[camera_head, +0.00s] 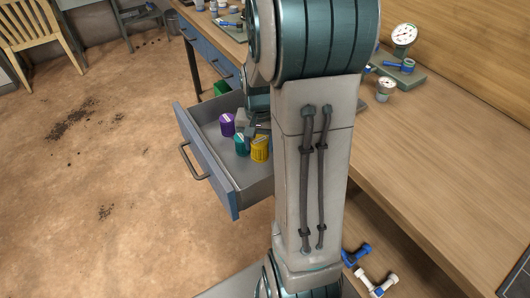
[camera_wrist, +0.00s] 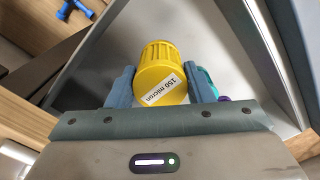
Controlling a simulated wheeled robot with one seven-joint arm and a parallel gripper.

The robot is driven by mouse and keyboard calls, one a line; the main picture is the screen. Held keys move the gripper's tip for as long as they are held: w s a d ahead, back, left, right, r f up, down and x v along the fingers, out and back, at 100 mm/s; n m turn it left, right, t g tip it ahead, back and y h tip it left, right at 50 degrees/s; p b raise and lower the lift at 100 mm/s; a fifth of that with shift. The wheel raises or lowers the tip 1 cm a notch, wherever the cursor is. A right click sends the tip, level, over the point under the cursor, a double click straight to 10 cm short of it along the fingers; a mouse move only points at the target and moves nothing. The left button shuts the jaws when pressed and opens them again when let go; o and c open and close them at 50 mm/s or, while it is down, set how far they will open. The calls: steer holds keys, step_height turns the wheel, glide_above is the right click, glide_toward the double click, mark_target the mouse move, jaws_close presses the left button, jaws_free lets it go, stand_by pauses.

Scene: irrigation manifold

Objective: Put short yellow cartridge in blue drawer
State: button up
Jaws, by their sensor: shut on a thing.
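The yellow cartridge (camera_head: 260,148) is in the open blue drawer (camera_head: 222,183), at its right side in the head view. In the wrist view the yellow cartridge (camera_wrist: 158,62) has a ribbed body and a white label reading "150 micron". My gripper (camera_wrist: 160,86) is shut on it, one finger on each side. In the head view my arm hides most of the gripper. The drawer's grey inside (camera_wrist: 220,35) shows beyond the cartridge. I cannot tell whether the cartridge touches the drawer floor.
A purple cartridge (camera_head: 227,124) and a teal cartridge (camera_head: 242,145) stand in the drawer close to the yellow one. The workbench (camera_head: 440,150) holds gauges and fittings (camera_head: 404,38). Blue and white valve pieces (camera_head: 357,254) lie lower right. The drawer's left part is clear.

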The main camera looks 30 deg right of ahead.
mark_target(259, 141)
step_height(259, 141, down, 8)
steer(key=shift+f+b, duration=0.1)
steer(key=shift+b, duration=0.35)
steer(key=o, duration=1)
steer(key=shift+f, duration=0.1)
steer(key=shift+o, duration=0.2)
step_height(259, 141, up, 12)
steer(key=shift+r+p, duration=0.1)
steer(key=shift+p, duration=0.75)
steer(key=s+a+r+n+t, duration=0.1)
steer(key=s+a+r+n, duration=0.2)
steer(key=s+a, duration=0.3)
steer(key=s+a+r+n+t, duration=0.1)
steer(key=s+a+r+n, duration=0.3)
steer(key=s+a, duration=0.2)
steer(key=shift+a+n, duration=0.3)
steer(key=shift+s, duration=0.1)
